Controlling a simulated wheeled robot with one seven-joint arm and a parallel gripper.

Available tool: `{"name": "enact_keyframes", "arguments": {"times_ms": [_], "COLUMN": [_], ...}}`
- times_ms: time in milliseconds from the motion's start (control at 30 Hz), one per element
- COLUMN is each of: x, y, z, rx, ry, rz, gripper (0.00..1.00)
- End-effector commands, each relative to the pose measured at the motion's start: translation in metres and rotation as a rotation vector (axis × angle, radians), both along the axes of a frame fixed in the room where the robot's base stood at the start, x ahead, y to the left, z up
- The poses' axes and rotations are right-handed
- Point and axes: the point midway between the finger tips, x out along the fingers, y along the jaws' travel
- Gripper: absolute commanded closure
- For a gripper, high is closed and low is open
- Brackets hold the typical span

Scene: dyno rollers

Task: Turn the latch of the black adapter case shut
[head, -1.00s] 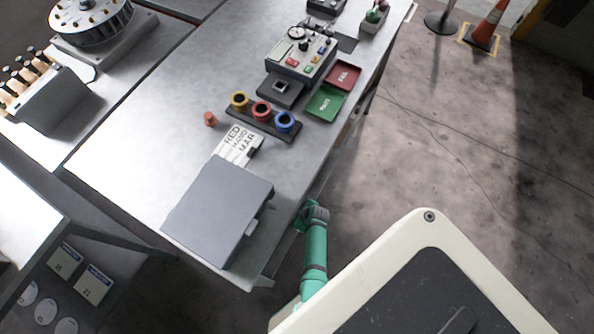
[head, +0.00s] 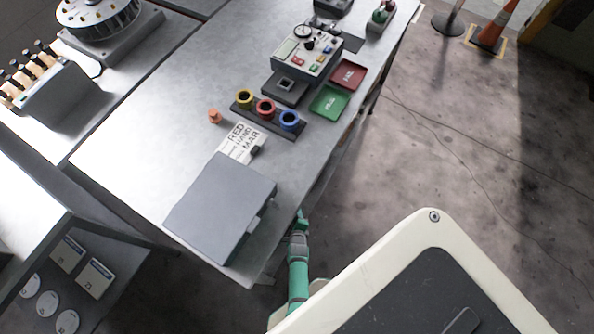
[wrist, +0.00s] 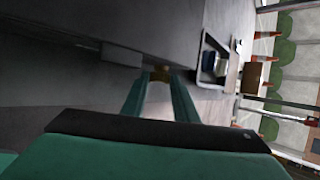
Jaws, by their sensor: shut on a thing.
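The adapter case (head: 218,208) is a closed, flat, dark grey box at the near end of the table in the head view. Small tabs stand out on its right side. My gripper (head: 301,222) is at the table's near right edge, right of the case. In the wrist view the two teal fingers (wrist: 160,84) close on a small brownish piece (wrist: 160,75), which appears to be the latch. Its turn angle is hard to tell. A grey tab (wrist: 122,58) shows to the left of the fingers. The latch cannot be made out in the head view.
Beyond the case lie a lettered card (head: 239,142), an orange piece (head: 215,116) and a rack with yellow, red and blue rollers (head: 266,109). Red (head: 348,74) and green (head: 329,101) trays sit by a control box (head: 306,52).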

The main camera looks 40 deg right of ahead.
Motion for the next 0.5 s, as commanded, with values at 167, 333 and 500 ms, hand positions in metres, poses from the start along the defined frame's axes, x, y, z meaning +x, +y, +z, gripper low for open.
{"name": "enact_keyframes", "arguments": {"times_ms": [167, 333, 500], "x": [-0.0035, -0.0040, -0.0043], "y": [0.0006, 0.0014, 0.0018], "z": [-0.0038, -0.0057, -0.0071], "rx": [-0.070, -0.138, -0.199], "ry": [-0.027, -0.055, -0.079], "rz": [-0.008, -0.008, -0.008], "gripper": [0.96, 0.96, 0.96]}}
